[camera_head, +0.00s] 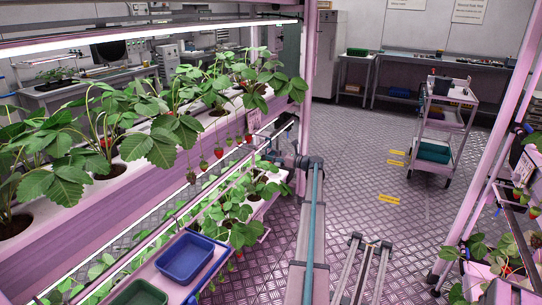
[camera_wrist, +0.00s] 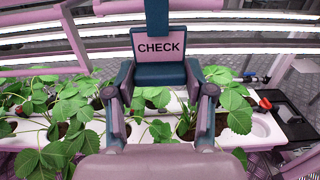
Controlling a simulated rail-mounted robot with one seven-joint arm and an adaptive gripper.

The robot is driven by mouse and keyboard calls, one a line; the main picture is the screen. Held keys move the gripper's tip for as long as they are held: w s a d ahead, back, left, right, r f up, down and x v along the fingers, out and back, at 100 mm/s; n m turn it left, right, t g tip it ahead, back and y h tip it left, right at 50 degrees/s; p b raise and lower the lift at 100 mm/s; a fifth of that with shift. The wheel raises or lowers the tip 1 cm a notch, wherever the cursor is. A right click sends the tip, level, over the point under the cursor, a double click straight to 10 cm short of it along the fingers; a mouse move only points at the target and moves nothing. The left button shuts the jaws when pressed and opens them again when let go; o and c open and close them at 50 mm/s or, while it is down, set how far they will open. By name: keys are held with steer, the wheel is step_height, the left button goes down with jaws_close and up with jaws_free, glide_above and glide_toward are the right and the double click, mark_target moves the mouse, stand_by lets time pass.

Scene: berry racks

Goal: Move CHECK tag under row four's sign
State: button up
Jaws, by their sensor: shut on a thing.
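The CHECK tag (camera_wrist: 158,43) is a pink-white plate with dark capital letters, upright and facing the camera in the wrist view. A dark blue upright strip shows above the tag. In the head view a small pale sign (camera_head: 254,119) hangs at the front of the left rack's upper shelf; its writing is too small to read. My arm's end is near that rack, and the tag in my gripper cannot be made out clearly there.
Strawberry plants in a white trough (camera_wrist: 265,128) lie below my gripper in the wrist view. A blue bin (camera_head: 185,258) and a green bin (camera_head: 138,293) sit at the near left. A second rack stands at the right. A cart (camera_head: 442,130) stands on the otherwise open floor.

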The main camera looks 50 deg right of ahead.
steer(key=shift+p+v, duration=0.6)
steer(key=shift+v, duration=1.7)
steer(key=shift+a, duration=0.1)
stand_by(0.4)
